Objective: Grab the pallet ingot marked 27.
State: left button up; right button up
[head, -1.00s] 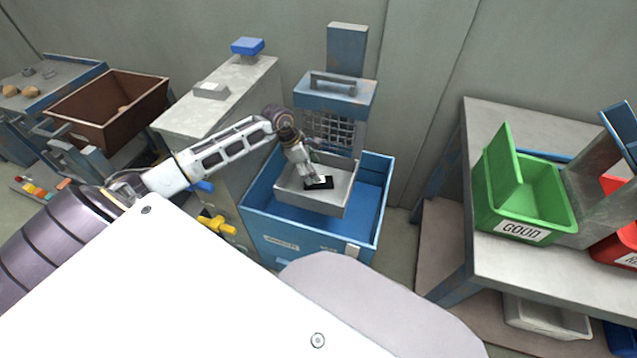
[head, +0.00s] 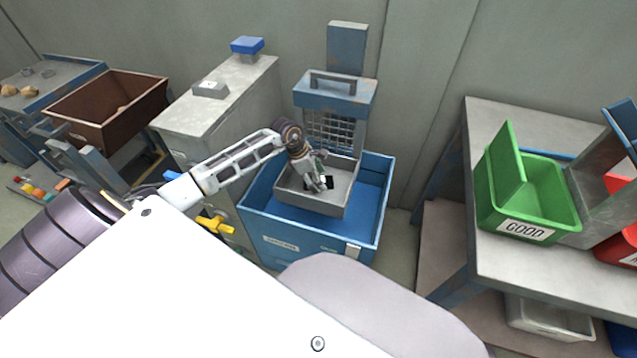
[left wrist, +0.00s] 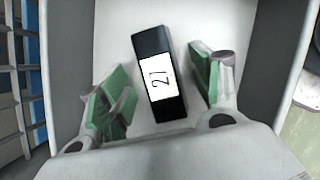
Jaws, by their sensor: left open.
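The pallet ingot marked 27 (left wrist: 152,50) is a black block with a white label, lying on the floor of a grey tray. In the left wrist view it lies between the two green-padded fingers of my left gripper (left wrist: 160,90), with a gap on each side. In the head view the ingot (head: 330,182) is a small dark patch in the tray (head: 310,205), partly hidden by my left gripper (head: 319,186). My left gripper is open and points down into the tray. My right gripper is not in view.
The grey tray sits in a blue bin (head: 370,215), with a mesh guard (head: 328,128) behind it. A grey cabinet (head: 215,110) stands to the left. At right, a bench (head: 490,260) holds a green GOOD bin (head: 545,195). A yellow handle (head: 216,224) is by the blue bin.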

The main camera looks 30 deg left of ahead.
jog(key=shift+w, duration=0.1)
pick_arm(q)
jog(key=c, duration=0.8)
grip_shut()
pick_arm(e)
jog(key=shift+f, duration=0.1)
pick_arm(q)
jog(key=shift+r, duration=0.15)
